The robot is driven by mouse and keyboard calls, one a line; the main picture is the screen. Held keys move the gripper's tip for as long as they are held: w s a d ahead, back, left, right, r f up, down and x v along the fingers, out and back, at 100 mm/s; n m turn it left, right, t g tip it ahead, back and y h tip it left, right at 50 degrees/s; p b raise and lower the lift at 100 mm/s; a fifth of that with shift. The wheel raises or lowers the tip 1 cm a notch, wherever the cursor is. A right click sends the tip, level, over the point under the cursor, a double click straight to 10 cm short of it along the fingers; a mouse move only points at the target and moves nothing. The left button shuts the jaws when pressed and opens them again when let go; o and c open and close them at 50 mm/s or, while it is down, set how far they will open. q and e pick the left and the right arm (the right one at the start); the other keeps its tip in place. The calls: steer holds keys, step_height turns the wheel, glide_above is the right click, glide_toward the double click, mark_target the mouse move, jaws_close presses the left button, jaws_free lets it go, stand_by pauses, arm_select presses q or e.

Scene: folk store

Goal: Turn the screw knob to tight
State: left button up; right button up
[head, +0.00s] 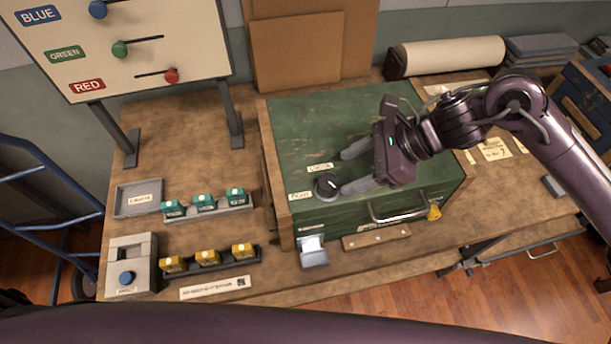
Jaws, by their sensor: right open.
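The screw knob (326,186) is a round black knob on the left front part of the green box top (310,120). Small paper labels lie behind it and to its left; their print is too small to read surely. My right gripper (346,172) comes in from the right, low over the green top. Its two grey fingers are spread and point left towards the knob. The nearer finger ends close beside the knob; I cannot tell whether it touches. Nothing is between the fingers. My left gripper is not in view.
A board with blue, green and red sliders (125,40) stands at the back left. Teal blocks (204,203) and yellow blocks (207,257) sit in racks left of the box. A grey unit with a blue button (126,278) is at the front left. A drawer handle (398,212) juts from the box front.

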mark_target(330, 181)
steer(key=p+x, duration=0.2)
steer(key=x, duration=0.1)
steer(key=shift+d+f, duration=0.2)
steer(key=shift+f, duration=0.05)
steer(key=p+x, duration=0.1)
steer(key=x, duration=0.2)
steer(key=shift+a, duration=0.2)
steer(key=shift+a+f, duration=0.15)
steer(key=shift+f, duration=0.15)
steer(key=c, duration=0.9)
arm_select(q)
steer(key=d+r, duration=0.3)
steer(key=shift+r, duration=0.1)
arm_select(e)
steer(key=shift+c, duration=0.5)
